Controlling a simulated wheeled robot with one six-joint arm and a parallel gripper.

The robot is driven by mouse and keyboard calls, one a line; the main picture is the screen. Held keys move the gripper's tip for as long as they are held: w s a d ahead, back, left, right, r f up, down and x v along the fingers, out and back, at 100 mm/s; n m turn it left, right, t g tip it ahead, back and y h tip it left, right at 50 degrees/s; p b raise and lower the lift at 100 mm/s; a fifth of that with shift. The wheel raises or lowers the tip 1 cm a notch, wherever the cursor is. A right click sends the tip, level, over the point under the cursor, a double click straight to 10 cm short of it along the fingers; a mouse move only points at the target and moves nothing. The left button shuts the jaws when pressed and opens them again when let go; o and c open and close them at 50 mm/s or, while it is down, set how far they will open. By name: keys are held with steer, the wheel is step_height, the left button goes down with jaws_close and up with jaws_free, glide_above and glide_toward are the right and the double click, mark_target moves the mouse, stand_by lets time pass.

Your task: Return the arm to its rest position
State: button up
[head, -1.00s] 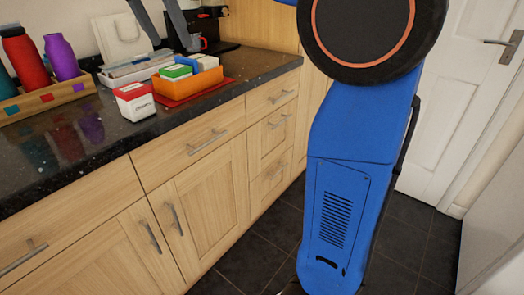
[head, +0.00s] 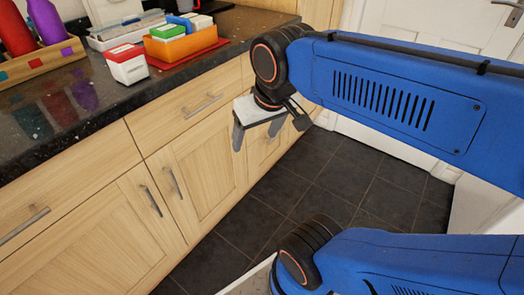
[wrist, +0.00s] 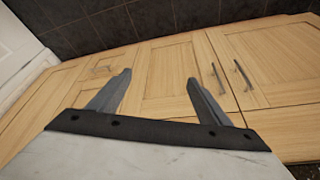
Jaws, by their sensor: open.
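My gripper (head: 257,137) hangs at the end of my blue arm in the head view, in front of the wooden cabinet doors and below the counter's level. Its two grey fingers point down and stand apart with nothing between them. The wrist view also shows my gripper (wrist: 155,88), with its fingers spread and the cabinet fronts beyond them. My arm is folded across the right side of the head view.
The dark granite counter (head: 120,97) holds an orange tray (head: 182,45) on a red mat, a red-and-white box (head: 127,66) and a wooden bottle rack (head: 45,62). A white door (head: 400,45) stands behind my arm. Dark floor tiles (head: 310,185) are clear.

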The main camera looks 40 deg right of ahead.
steer(key=shift+n, duration=0.4)
steer(key=s+f, duration=0.1)
steer(key=f, duration=0.1)
steer(key=s+f, duration=0.1)
steer(key=f, duration=0.1)
steer(key=shift+s, duration=0.2)
stand_by(0.7)
